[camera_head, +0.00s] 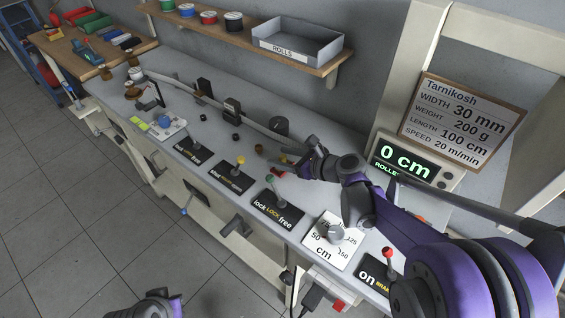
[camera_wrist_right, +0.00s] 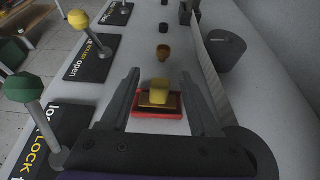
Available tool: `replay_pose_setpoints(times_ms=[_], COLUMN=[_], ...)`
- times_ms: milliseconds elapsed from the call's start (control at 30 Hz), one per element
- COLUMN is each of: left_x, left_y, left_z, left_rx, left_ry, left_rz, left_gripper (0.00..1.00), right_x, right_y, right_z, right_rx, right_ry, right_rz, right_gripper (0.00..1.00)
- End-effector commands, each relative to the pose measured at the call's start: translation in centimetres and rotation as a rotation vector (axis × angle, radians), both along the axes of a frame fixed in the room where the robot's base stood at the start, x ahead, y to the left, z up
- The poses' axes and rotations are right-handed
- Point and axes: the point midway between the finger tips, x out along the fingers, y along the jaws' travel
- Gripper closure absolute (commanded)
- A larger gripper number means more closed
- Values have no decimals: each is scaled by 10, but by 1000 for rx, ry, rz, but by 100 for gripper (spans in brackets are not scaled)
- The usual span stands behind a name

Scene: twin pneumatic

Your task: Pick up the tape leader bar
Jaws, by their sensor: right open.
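In the right wrist view a yellow block (camera_wrist_right: 159,93) sits on a dark and brass-coloured base inside a red tray (camera_wrist_right: 140,113) on the grey bench; I take this for the tape leader bar. My right gripper (camera_wrist_right: 160,88) is open, with one finger on each side of the block and gaps between. In the head view my right gripper (camera_head: 289,161) reaches down over the same spot and largely hides the block; a bit of red tray (camera_head: 277,171) shows beside it. A part of my left arm shows at the bottom edge, without its fingers.
A lever with a green knob (camera_wrist_right: 22,87) and one with a yellow knob (camera_wrist_right: 78,19) stand left of the gripper. A dark cylinder (camera_wrist_right: 224,48) and a pale strip are on the right. A small brown cup (camera_wrist_right: 163,52) stands beyond the block.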

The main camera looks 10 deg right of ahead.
Motion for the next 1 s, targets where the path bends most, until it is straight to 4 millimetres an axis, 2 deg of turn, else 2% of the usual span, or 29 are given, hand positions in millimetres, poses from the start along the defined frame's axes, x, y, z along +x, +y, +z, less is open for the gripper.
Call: replay_pose_setpoints(times_ms=[67, 400, 800, 867, 1000], left_x=[0, 0, 0, 0, 1], left_y=[0, 0, 0, 0, 0], left_z=[0, 0, 0, 1, 5], left_rx=[0, 0, 0, 0, 0], left_ry=[0, 0, 0, 0, -2], left_rz=[0, 0, 0, 0, 0], left_gripper=[100, 100, 100, 100, 100], right_x=[0, 0, 0, 0, -1], right_y=[0, 0, 0, 0, 0], right_z=[0, 0, 2, 6, 28], right_rx=[0, 0, 0, 0, 0], right_ry=[0, 0, 0, 0, 0], right_rz=[0, 0, 0, 0, -1], right_gripper=[38, 99, 100, 100, 100])
